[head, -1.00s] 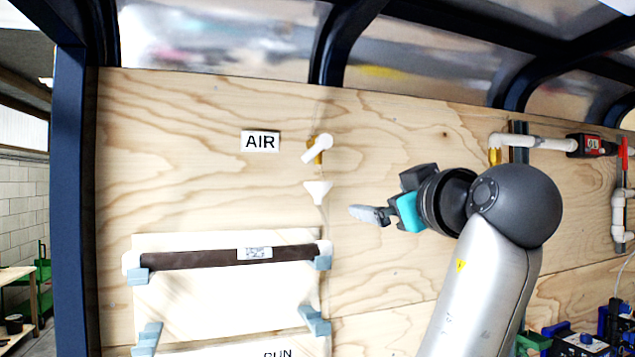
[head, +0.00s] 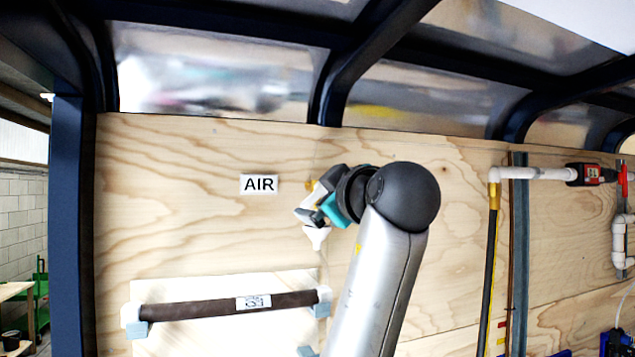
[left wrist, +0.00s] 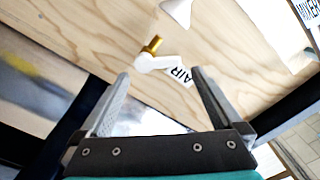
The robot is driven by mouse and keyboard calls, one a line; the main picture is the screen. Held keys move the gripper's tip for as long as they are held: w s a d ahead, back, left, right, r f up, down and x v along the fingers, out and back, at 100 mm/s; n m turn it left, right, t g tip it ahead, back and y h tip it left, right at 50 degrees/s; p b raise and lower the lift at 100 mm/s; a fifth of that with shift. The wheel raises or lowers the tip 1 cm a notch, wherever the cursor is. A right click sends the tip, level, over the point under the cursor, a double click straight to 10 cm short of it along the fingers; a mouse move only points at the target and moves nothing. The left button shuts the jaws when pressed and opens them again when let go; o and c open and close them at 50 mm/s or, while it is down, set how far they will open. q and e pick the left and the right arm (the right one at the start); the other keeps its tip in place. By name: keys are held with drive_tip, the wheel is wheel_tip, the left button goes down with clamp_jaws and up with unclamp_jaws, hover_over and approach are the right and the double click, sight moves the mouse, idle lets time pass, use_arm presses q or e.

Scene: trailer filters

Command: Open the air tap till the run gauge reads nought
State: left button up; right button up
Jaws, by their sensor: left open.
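The air tap, with a brass stem and white lever, shows between my open fingers in the left wrist view (left wrist: 150,62). It is apart from both fingertips there. The AIR label (head: 259,184) is on the plywood wall to the left of the tap in the head view. My left gripper (head: 316,212) is open in front of the tap and hides most of it; its fingers also show in the left wrist view (left wrist: 160,76). A white funnel-shaped piece (head: 317,238) is just below the gripper. The run gauge cannot be seen in these frames. My right gripper is out of view.
A brown tube (head: 205,308) lies across blue-grey holders on a pale panel below. White piping (head: 535,173) with a red-and-black meter (head: 590,174) runs along the right. Dark frame beams cross above the wall. Bare plywood lies left of the AIR label.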

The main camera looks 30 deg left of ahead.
sight(315, 196)
use_arm(q)
drive_tip(key=shift+p+x, duration=0.4)
drive_tip(key=shift+x, duration=1.1)
drive_tip(key=c, duration=1.2)
